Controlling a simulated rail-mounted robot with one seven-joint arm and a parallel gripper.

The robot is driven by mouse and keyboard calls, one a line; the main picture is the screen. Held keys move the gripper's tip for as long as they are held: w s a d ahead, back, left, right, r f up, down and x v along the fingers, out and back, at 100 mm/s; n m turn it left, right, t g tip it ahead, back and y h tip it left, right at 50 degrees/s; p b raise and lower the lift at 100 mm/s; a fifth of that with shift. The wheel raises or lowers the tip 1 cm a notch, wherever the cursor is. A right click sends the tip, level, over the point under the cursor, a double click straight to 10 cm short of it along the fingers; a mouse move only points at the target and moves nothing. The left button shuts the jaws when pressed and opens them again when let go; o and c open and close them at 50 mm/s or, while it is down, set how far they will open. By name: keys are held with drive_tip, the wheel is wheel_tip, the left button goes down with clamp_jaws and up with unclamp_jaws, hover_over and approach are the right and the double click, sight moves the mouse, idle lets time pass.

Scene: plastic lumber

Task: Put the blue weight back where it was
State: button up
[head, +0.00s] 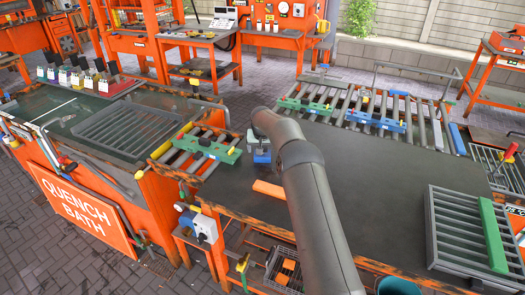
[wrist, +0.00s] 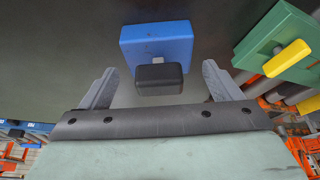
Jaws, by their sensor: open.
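The blue weight (wrist: 157,42) is a blue block with a black knob (wrist: 159,76) on it. It rests on the dark worktop (head: 345,160), near its left side in the head view, where its blue part (head: 262,157) shows just under my gripper. My gripper (wrist: 159,70) is open, with one grey finger on each side of the black knob in the wrist view. Gaps show between the knob and both fingers. In the head view my arm hides part of the gripper and the worktop.
An orange bar (head: 269,188) lies on the worktop near the weight. A green board with a yellow knob (head: 207,147) sits on rollers to the left. A slatted rack (head: 458,232) stands at right, and a roller conveyor (head: 345,103) at the back. The middle worktop is clear.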

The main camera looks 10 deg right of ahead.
drive_tip(key=d+b+v, duration=0.1)
drive_tip(key=b+v, duration=0.1)
drive_tip(key=v, duration=0.9)
drive_tip(key=s+a+r+n+g, duration=0.1)
drive_tip(key=s+r, duration=0.6)
drive_tip(key=s, duration=0.6)
drive_tip(key=s+f+n+g, duration=0.1)
drive_tip(key=s+f+g, duration=0.1)
drive_tip(key=s, duration=3.8)
drive_tip(key=shift+d+f+g+y, duration=0.25)
drive_tip(key=shift+f+g+y, duration=0.15)
drive_tip(key=shift+f, duration=0.3)
drive_tip(key=shift+s, duration=0.15)
